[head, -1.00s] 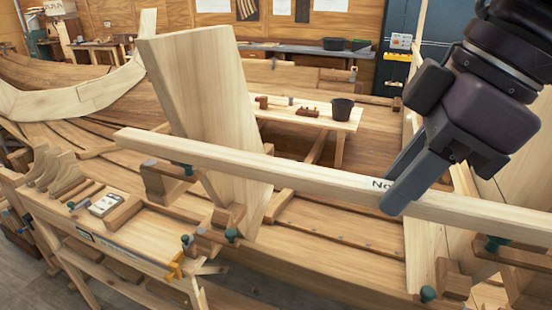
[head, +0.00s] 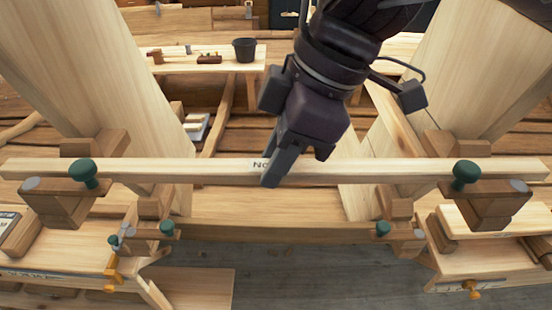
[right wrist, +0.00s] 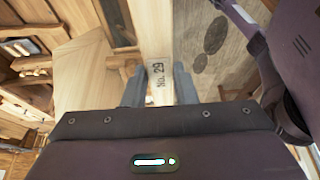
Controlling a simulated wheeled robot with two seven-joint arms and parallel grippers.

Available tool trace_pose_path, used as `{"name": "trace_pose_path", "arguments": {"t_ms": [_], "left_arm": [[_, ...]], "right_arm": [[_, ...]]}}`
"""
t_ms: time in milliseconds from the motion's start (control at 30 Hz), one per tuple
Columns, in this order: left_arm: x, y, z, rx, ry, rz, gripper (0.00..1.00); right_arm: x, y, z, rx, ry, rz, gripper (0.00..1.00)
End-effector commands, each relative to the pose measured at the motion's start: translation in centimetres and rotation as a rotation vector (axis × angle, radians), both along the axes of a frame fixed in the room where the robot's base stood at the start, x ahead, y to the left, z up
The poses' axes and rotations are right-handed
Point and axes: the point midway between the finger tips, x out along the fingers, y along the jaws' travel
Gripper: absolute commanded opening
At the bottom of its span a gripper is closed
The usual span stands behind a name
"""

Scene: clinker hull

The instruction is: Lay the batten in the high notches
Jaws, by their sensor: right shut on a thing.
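The batten (head: 330,171), a long pale wooden strip, runs nearly level across the head view. My right gripper (head: 278,172) is shut on it near its middle, beside a printed label. In the right wrist view the batten (right wrist: 157,45) passes between both fingers, and the label reads "No. 29". The upper left bracket (head: 62,203) and upper right bracket (head: 488,210), each with a green knob, are at the batten's two ends. The batten crosses behind the knobs; I cannot tell whether it rests in the high notches. My left gripper is not in view.
Lower brackets with green knobs (head: 167,228) (head: 383,228) sit below and inward of the upper ones. Broad pale uprights (head: 95,75) (head: 485,65) rise behind the batten. A bench with a dark bucket (head: 244,49) stands farther back. Grey floor shows below the middle.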

Motion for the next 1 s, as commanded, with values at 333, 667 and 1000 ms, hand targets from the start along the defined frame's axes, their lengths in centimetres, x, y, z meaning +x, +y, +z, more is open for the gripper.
{"name": "trace_pose_path", "arguments": {"t_ms": [333, 667, 1000], "left_arm": [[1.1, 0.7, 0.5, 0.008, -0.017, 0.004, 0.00], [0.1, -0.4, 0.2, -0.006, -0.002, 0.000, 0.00], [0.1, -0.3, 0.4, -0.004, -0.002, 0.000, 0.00]], "right_arm": [[0.0, 0.0, -1.5, 0.002, -0.002, -0.001, 0.00], [0.0, 0.0, -1.8, 0.001, -0.001, 0.000, 0.42], [0.0, 0.0, -1.6, 0.001, -0.002, -0.001, 0.47]]}}
